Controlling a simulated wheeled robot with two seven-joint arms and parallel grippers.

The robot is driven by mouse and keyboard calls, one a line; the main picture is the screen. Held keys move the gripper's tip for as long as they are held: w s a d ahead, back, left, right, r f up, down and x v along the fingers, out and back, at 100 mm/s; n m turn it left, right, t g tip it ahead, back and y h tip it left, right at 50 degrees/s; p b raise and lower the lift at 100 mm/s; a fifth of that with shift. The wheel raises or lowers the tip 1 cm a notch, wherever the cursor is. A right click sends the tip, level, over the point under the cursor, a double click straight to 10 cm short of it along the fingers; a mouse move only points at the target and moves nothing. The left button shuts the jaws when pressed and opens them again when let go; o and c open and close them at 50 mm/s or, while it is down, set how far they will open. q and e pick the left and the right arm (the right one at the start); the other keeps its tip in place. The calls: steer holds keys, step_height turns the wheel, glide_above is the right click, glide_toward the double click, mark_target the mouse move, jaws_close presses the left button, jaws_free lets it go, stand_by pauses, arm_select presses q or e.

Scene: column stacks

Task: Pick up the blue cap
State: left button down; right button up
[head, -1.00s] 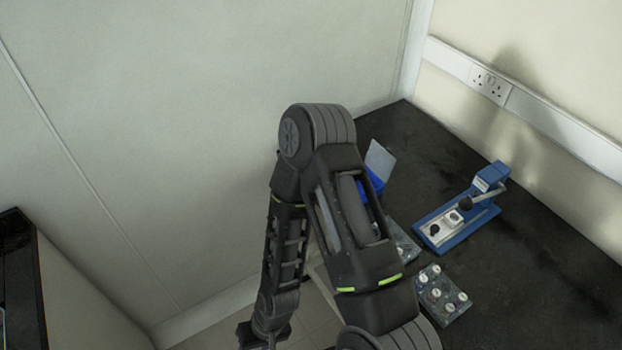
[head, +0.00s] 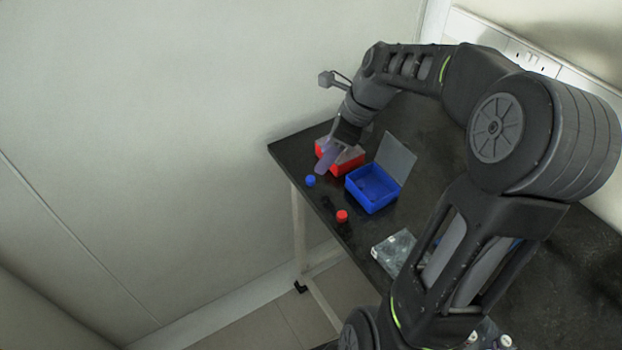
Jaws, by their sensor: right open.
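The small blue cap (head: 310,181) lies on the black table near its left edge in the head view. My right gripper (head: 324,167) points down just above and to the right of the cap in the picture. Its jaws are open and nothing shows between them. The fingers look apart from the cap, but the height between them is hard to judge. My left gripper is not in view.
A red box (head: 351,163) stands behind the gripper, partly hidden by it. A blue box (head: 372,203) with a raised clear lid stands to the right. A red cap (head: 342,216) lies nearer the front edge. A clear block (head: 393,250) is partly behind my arm.

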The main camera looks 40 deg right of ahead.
mark_target(311, 178)
steer(key=shift+x, duration=1.35)
steer(key=shift+x, duration=2.65)
steer(key=shift+d, duration=0.15)
steer(key=shift+c, duration=0.6)
jaws_close()
